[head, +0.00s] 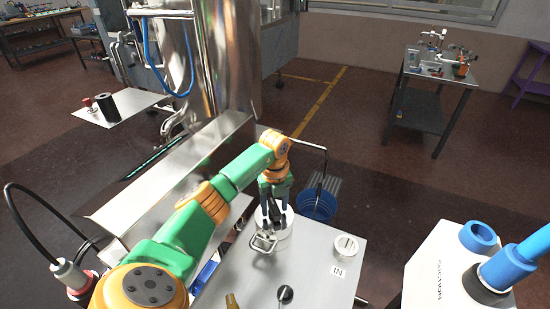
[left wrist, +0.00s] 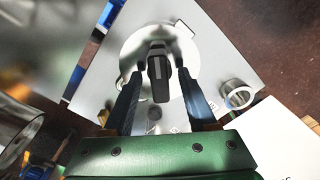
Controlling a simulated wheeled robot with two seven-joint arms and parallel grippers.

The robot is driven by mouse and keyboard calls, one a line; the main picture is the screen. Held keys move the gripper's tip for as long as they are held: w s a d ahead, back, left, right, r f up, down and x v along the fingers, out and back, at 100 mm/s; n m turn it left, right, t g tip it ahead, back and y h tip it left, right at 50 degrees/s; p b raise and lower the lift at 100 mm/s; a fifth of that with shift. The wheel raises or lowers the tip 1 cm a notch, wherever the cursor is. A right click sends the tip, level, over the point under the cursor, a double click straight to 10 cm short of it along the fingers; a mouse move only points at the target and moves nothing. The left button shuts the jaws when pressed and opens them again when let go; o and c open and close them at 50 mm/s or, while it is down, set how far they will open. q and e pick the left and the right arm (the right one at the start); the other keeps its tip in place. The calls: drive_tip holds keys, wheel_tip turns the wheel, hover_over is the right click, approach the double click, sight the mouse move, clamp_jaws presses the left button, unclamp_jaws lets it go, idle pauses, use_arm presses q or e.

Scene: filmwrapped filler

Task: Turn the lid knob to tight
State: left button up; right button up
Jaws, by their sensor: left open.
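The lid knob (left wrist: 159,82) is a dark, narrow bar on a round pale lid (left wrist: 128,58) in the left wrist view. In the head view the white round container (head: 284,241) stands on the grey table, with a metal loop at its front; the arm hides much of its top. My left gripper (left wrist: 160,72) is open, with one dark finger on each side of the knob. Whether the fingers touch it I cannot tell. In the head view the left gripper (head: 274,215) points down over the container. My right gripper is not in view.
A white cup (head: 346,247) stands right of the container near an "IN" label (head: 338,270). A round-headed dark tool (head: 285,293) lies in front. A blue bucket (head: 316,206) is behind the table. A white suction box (head: 440,277) stands at right. A steel machine rises behind.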

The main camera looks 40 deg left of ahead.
use_arm(q)
drive_tip(key=shift+s+r, duration=0.1)
clamp_jaws()
drive_tip(key=shift+m, duration=0.3)
drive_tip(key=m, duration=0.4)
drive_tip(key=shift+m, duration=0.3)
drive_tip(key=m+b, duration=0.1)
drive_tip(key=m, duration=0.8)
drive_tip(key=shift+a+b, duration=0.1)
drive_tip(key=shift+b, duration=0.2)
drive_tip(key=shift+m, duration=1.8)
unclamp_jaws()
